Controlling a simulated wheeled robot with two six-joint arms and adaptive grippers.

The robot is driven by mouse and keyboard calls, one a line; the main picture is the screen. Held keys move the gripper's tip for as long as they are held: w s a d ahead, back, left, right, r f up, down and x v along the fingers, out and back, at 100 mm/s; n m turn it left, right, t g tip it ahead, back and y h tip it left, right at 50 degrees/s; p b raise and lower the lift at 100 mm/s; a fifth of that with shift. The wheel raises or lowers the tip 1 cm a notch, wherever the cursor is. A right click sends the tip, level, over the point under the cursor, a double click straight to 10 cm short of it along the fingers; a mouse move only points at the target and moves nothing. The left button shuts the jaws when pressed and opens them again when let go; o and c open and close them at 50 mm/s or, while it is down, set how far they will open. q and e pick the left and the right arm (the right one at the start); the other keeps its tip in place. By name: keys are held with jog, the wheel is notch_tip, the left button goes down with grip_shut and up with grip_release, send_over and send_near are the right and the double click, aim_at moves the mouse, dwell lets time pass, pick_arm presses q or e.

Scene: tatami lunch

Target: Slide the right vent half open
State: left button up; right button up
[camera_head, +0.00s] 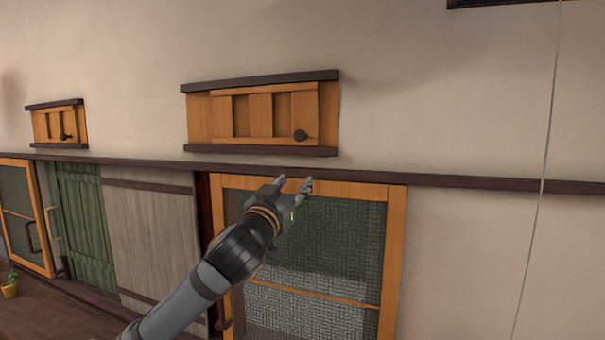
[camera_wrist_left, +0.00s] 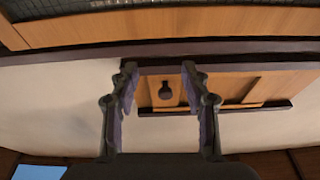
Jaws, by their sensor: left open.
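The right vent (camera_head: 200,118) is a wooden slatted panel between dark rails, high on the wall in the head view. Its dark round knob (camera_head: 300,135) is at the panel's lower right. Whether its slots are open is hard to tell. My left gripper (camera_head: 295,183) is below the knob, apart from it, with open, empty fingers. In the left wrist view the vent (camera_wrist_left: 225,87) lies beyond the left gripper (camera_wrist_left: 159,67), and the knob (camera_wrist_left: 165,91) appears between the two fingers. My right gripper is not in view.
A smaller left vent (camera_head: 42,125) is on the wall. A dark beam (camera_head: 450,182) runs under both vents. Below it are a wood-framed mesh panel (camera_head: 345,235), a grey door (camera_head: 150,235) and a green door (camera_head: 85,225). A thin pale line (camera_head: 545,150) hangs at the right.

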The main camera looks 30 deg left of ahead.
pick_arm(q)
jog(key=t, duration=0.2)
send_near(298, 136)
jog(key=p+x, duration=0.9)
jog(key=x, duration=0.1)
jog(key=shift+s+r+p, duration=0.15)
jog(key=shift+r+p, duration=0.1)
jog(key=shift+p, duration=0.05)
jog(key=shift+w, duration=0.55)
jog(key=shift+f, duration=0.1)
grip_shut()
